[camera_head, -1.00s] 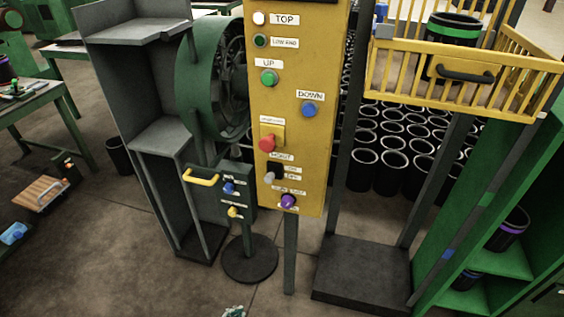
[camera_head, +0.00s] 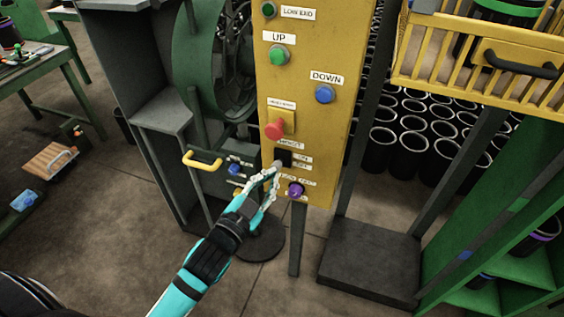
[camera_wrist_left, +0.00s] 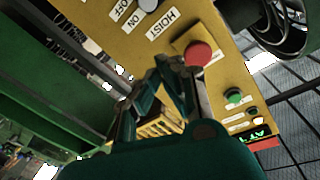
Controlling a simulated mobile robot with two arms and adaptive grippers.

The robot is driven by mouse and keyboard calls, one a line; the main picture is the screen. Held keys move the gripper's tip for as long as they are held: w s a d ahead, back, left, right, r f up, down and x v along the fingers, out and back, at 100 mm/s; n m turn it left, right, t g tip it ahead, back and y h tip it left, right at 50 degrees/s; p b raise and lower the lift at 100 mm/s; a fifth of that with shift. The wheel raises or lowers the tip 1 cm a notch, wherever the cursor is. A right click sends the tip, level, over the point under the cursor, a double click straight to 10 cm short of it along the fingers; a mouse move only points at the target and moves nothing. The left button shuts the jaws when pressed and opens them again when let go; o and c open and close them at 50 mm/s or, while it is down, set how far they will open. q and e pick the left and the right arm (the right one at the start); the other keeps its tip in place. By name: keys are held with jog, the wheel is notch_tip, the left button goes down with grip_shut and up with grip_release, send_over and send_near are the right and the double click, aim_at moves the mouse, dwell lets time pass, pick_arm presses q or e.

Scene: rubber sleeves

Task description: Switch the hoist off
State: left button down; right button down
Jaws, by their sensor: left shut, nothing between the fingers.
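The yellow control panel (camera_head: 300,100) stands in the middle of the head view. Its hoist switch (camera_head: 284,156), a dark plate with a pale lever, is low on the panel beside the HOIST, ON and OFF labels. The lever is partly hidden by my left gripper (camera_head: 270,174), so I cannot tell its position. The gripper is shut and empty, with its tips at or just in front of the switch; contact is unclear. In the left wrist view the lever (camera_wrist_left: 148,5) shows at the top edge, beyond the fingertips (camera_wrist_left: 166,66). My right gripper is out of view.
A red button (camera_head: 274,130) sits just above the switch and a purple knob (camera_head: 296,189) just below. Green UP (camera_head: 279,55) and blue DOWN (camera_head: 324,94) buttons are higher. A yellow basket (camera_head: 480,65) is at right.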

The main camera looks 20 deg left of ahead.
pick_arm(q)
jog(key=p, duration=0.3)
send_over(281, 165)
jog(key=s+d, duration=0.2)
jog(key=d, duration=0.1)
jog(key=a+f, duration=0.2)
jog(key=f, duration=0.1)
jog(key=shift+s+a+f, duration=0.1)
jog(key=shift+s+f, duration=0.1)
jog(key=shift+f, duration=0.1)
jog(key=shift+w, duration=0.1)
jog(key=shift+f, duration=0.1)
